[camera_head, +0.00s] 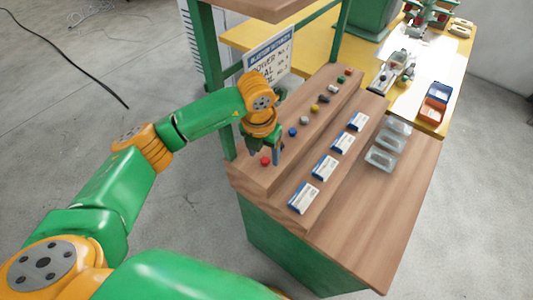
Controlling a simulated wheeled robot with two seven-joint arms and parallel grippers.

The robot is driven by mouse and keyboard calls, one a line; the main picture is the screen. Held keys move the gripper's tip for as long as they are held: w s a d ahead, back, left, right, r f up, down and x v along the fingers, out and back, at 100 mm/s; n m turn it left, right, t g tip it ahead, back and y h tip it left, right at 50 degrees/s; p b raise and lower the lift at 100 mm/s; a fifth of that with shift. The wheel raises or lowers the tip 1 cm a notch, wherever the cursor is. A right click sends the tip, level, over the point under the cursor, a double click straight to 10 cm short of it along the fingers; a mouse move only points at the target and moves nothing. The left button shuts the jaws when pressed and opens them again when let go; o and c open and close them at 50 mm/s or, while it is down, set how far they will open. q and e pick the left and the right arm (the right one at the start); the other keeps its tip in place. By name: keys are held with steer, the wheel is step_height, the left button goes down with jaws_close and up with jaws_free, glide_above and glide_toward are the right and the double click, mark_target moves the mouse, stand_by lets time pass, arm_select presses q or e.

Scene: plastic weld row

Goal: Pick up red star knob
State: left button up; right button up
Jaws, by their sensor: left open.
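A small red knob (265,161) sits at the near left end of a row of coloured knobs on the raised wooden step. Its star shape is too small to make out. A second red knob (348,72) sits at the far end of the row. My left gripper (263,154) points down over the near red knob, with its fingers apart and close to it. I cannot tell whether the fingers touch it. My right gripper is not in view.
Blue (293,132), grey, yellow, black, white and green knobs continue the row. White-and-blue cards (304,197) stand on the lower step, with clear trays (380,158) beyond. A green post (207,50) and a sign (268,57) stand behind my left gripper.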

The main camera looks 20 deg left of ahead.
mark_target(265, 159)
arm_select(q)
step_height(265, 159, down, 2)
steer(key=shift+w+f, duration=0.5)
steer(key=shift+w, duration=0.1)
steer(key=shift+s+r, duration=0.2)
steer(key=shift+s, duration=0.05)
jaws_close()
steer(key=shift+w, duration=0.1)
